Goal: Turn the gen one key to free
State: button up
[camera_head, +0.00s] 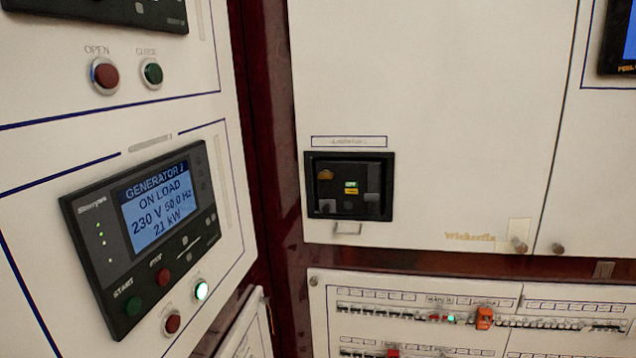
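A generator controller (142,235) is on the left panel. A black breaker unit (349,186) is set in the white cabinet door at the centre, under a small label (349,142) too blurred to read surely. Small green and yellow markers (351,187) show on its face. I cannot make out a key on it or its position. A small pale tab (347,228) sits just below the unit. My gripper is not in view.
A red OPEN button (104,75) and green CLOSE button (152,73) are above the controller. Below the cabinet is a panel of breaker rows (400,310) with an orange device (484,318). A dark red frame post (268,130) separates the panels.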

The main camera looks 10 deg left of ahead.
aim_at(326, 174)
jog(key=z, duration=0.05)
jog(key=i, duration=0.9)
jog(key=u, duration=0.05)
